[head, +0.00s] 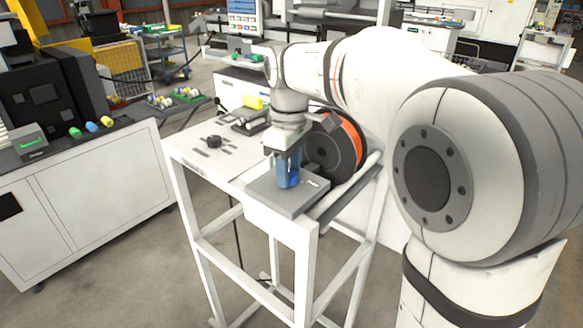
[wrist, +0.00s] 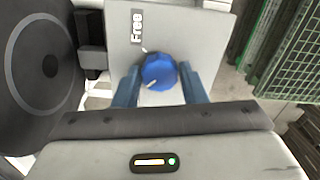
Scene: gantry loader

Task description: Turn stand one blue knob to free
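The blue knob (wrist: 159,72) sits on a grey plate (wrist: 120,50), which is the flat top of the stand (head: 262,186) in the head view. A white "Free" label (wrist: 137,27) is on the plate, up and left of the knob. A small pale mark lies just above the knob. The white line on the knob points down and left, away from the label. My gripper (wrist: 160,76) has one blue finger on each side of the knob, with no clear gap at the tips. In the head view my gripper (head: 288,176) points down and hides most of the knob.
A dark reel with an orange rim (head: 350,135) stands close beside my gripper. A black round knob (head: 214,141) is on the white table (head: 190,150) to the left. Green mesh (wrist: 285,45) shows at right in the wrist view.

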